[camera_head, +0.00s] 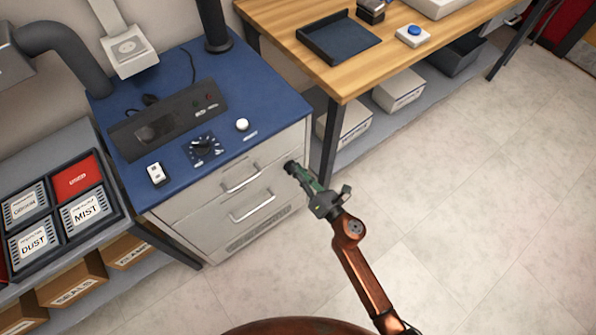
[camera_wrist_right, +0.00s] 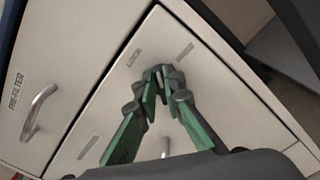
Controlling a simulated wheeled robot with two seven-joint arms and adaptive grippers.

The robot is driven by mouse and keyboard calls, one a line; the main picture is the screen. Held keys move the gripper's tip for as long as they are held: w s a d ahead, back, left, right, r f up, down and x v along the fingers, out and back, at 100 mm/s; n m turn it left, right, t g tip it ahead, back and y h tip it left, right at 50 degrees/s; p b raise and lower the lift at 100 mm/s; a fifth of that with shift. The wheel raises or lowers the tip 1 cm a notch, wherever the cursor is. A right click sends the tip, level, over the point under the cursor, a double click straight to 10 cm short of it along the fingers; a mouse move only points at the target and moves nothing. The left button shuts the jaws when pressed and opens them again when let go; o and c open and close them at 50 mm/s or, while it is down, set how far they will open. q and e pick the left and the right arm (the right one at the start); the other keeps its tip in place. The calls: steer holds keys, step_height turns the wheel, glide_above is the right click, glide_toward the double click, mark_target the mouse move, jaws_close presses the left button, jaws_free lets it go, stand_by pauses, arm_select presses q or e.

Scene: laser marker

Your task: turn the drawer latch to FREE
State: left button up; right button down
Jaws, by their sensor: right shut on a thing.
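My right gripper (camera_head: 292,168) reaches the front right of the white drawer cabinet (camera_head: 215,219), beside the upper drawer handle (camera_head: 241,179). In the right wrist view, its green fingers (camera_wrist_right: 160,84) are shut on the small dark drawer latch, which they largely cover. A label reading LOCK (camera_wrist_right: 134,58) shows just above and left of the fingertips. A second label (camera_wrist_right: 185,50) lies to the right, too small to read. The latch's exact angle is hidden by the fingers. My left gripper is not in view.
A drawer handle (camera_wrist_right: 40,112) stands out left of the gripper, near a PRE-FILTER label. The blue cabinet top (camera_head: 275,105) carries a dark control unit (camera_head: 168,118), a dial and a white knob. A wooden table (camera_head: 270,25) stands at right. The floor (camera_head: 480,190) is clear.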

arm_select(q)
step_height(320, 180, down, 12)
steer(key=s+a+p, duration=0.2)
steer(key=p, duration=0.2)
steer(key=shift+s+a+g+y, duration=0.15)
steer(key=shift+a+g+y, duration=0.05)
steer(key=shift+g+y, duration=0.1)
arm_select(e)
steer(key=shift+w+d+f+m, duration=0.1)
steer(key=shift+f+m, duration=0.05)
steer(key=shift+m, duration=1.7)
steer(key=shift+w+d+f+m, duration=0.1)
steer(key=shift+d+f+m, duration=0.1)
steer(key=shift+m, duration=1.6)
steer(key=shift+w+d+f+m, duration=0.1)
steer(key=shift+f+m, duration=0.05)
steer(key=shift+m, duration=1.7)
steer(key=c, duration=2)
jaws_free()
steer(key=shift+s+a, duration=0.1)
steer(key=shift+c, duration=0.2)
